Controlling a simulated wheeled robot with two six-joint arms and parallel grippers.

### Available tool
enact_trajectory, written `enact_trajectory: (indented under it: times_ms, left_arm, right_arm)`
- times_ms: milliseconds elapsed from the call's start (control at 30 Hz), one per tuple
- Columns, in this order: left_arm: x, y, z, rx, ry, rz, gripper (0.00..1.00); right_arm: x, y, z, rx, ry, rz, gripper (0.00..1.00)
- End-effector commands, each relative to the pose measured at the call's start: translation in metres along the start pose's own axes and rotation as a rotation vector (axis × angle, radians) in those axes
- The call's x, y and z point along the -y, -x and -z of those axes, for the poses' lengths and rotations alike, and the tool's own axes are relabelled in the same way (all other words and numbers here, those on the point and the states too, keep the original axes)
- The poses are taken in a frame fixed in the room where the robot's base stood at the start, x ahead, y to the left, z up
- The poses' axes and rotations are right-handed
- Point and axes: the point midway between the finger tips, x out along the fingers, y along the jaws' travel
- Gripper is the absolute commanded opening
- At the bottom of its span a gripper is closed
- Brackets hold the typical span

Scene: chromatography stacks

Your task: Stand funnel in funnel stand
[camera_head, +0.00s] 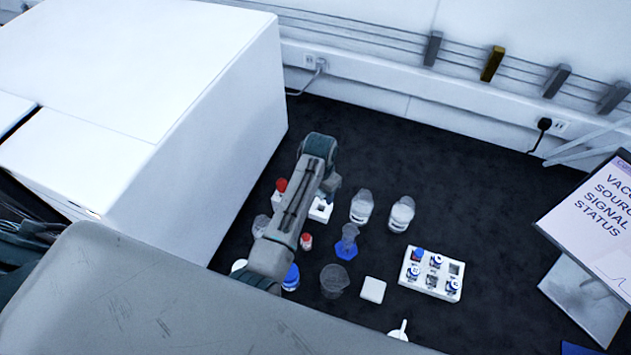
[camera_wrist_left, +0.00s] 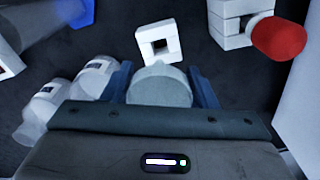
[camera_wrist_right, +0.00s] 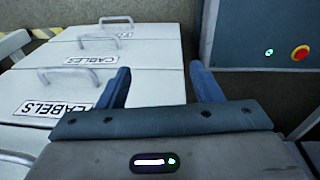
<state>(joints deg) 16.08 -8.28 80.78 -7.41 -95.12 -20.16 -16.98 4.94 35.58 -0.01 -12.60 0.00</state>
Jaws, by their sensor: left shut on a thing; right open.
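My left gripper (camera_wrist_left: 160,82) is shut on a pale translucent funnel (camera_wrist_left: 159,85), seen as a rounded grey-blue shape between its fingers. In the head view my left gripper (camera_head: 332,186) hangs over the dark bench, and the funnel is not clear there. A white block with a square hole, apparently the funnel stand (camera_wrist_left: 143,55), is just beyond the funnel in the left wrist view. It also shows partly behind my gripper in the head view (camera_head: 319,213). Whether funnel and stand touch I cannot tell. My right gripper (camera_wrist_right: 160,85) is open and empty.
Clear bottles (camera_head: 401,214) stand right of my left gripper. A blue-footed cylinder (camera_head: 347,242), a beaker (camera_head: 333,281), a white square (camera_head: 373,289) and a vial rack (camera_head: 450,267) are nearer. A red-capped item (camera_wrist_left: 278,38) stands beside the white block. A white instrument (camera_head: 210,100) fills the left.

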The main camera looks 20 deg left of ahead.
Motion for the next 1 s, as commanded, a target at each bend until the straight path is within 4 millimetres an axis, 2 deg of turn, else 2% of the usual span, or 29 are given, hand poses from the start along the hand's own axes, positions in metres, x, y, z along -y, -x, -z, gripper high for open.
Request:
enact_trajectory:
  times_ms: [100, 233, 600, 1000]
  left_arm:
    - [-0.001, -0.007, 0.000, 0.001, -0.006, 0.000, 0.27]
    - [0.000, -0.017, -0.001, 0.001, -0.005, 0.000, 0.27]
    - [0.000, -0.039, -0.001, 0.000, -0.003, 0.000, 0.27]
    - [0.000, -0.041, -0.001, 0.000, -0.003, 0.000, 0.27]
  right_arm:
    - [0.012, 0.001, -0.012, 0.016, -0.004, 0.012, 0.59]
    - [0.016, 0.001, -0.014, 0.019, -0.006, 0.017, 0.59]
    - [0.005, 0.000, -0.002, 0.002, -0.002, 0.005, 0.59]
    - [0.001, 0.000, -0.002, 0.002, 0.000, 0.001, 0.59]
